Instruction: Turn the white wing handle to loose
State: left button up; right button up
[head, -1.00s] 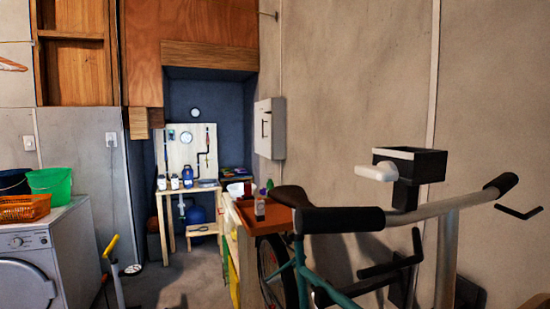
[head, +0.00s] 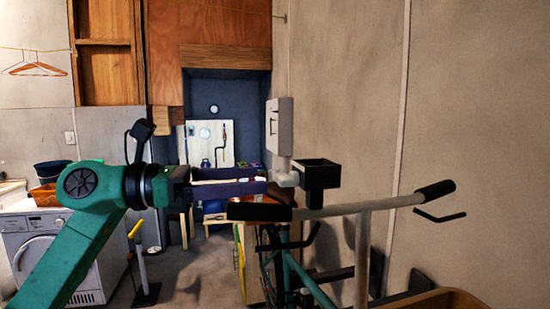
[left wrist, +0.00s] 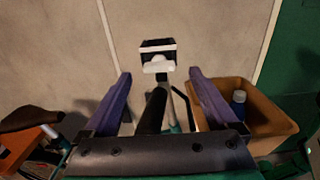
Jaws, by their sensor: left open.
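The white wing handle (head: 288,179) is a small white piece on the left side of a black clamp box (head: 319,172) above the bicycle handlebar. In the left wrist view the white handle (left wrist: 158,66) lies ahead, beyond the fingers and roughly centred between them. My left gripper (head: 262,181) reaches in from the left with its purple fingers pointing at the handle. It is open and empty, and its tips are close to the handle; I cannot tell the exact gap. My right gripper is not in view.
The bicycle handlebar (head: 375,205) with black grips runs just below the handle. A brown bin (left wrist: 255,117) with a blue bottle stands at the lower right. A washing machine (head: 45,255) stands at the left, and a workbench is behind the bicycle.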

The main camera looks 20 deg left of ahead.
aim_at(276, 178)
pick_arm(q)
jog(key=p+x, duration=0.1)
jog(key=x, duration=0.3)
jog(key=shift+w+d+r+p, duration=0.15)
jog(key=shift+w+p, duration=0.05)
jog(key=shift+p, duration=0.2)
jog(key=shift+w+d, duration=0.1)
jog(key=shift+w, duration=0.1)
jog(key=shift+s+d, duration=0.1)
jog(key=c, duration=1.4)
jog(key=shift+o, duration=0.2)
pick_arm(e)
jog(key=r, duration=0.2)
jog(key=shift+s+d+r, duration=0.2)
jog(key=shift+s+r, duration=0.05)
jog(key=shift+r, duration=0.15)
